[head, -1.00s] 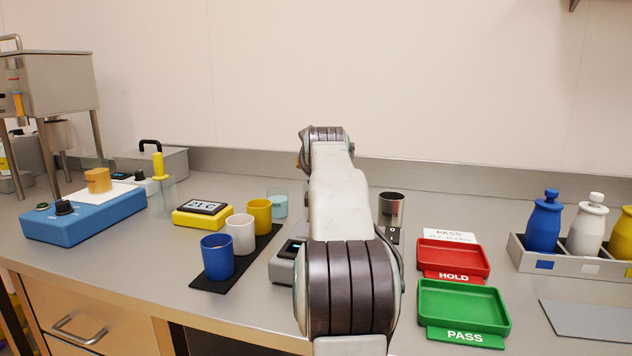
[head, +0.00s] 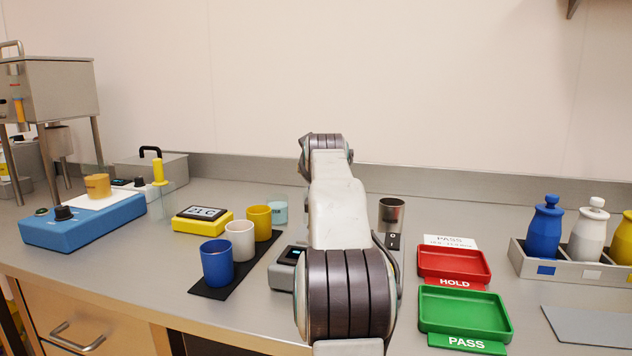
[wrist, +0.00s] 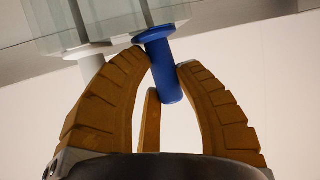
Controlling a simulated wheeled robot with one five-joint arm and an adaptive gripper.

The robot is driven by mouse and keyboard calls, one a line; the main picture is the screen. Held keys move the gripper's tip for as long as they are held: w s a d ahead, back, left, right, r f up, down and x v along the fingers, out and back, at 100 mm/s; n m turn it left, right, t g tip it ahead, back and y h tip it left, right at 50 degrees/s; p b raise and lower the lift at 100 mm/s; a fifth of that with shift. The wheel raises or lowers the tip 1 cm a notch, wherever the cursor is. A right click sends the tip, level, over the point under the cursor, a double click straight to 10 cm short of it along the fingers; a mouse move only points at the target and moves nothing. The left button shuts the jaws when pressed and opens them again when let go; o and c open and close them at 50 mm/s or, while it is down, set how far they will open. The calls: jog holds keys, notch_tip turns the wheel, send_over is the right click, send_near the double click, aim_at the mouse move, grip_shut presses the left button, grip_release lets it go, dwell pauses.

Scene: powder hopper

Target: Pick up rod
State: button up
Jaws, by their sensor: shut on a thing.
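In the wrist view, my gripper (wrist: 164,64) has its brown ribbed fingers closed around a blue rod-like handle (wrist: 165,72). The handle has a wide flange at its upper end in the picture, beside a clear glass-like block (wrist: 110,20). I cannot tell whether the handle is joined to the block or free of it. A similar white piece (wrist: 88,55) is partly hidden behind the left finger. In the head view, my arm hides the gripper and the blue handle.
Blue (head: 217,262), white (head: 239,240) and yellow (head: 259,222) cups stand on a black mat left of my arm. A red tray (head: 453,264) and green tray (head: 465,311) lie right. A yellow-handled piece (head: 158,172) stands further left.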

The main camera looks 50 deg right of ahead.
dwell(0.4)
notch_tip(320, 180, up, 30)
jog(key=p, duration=2.5)
jog(key=shift+f, duration=0.15)
jog(key=shift+d, duration=0.1)
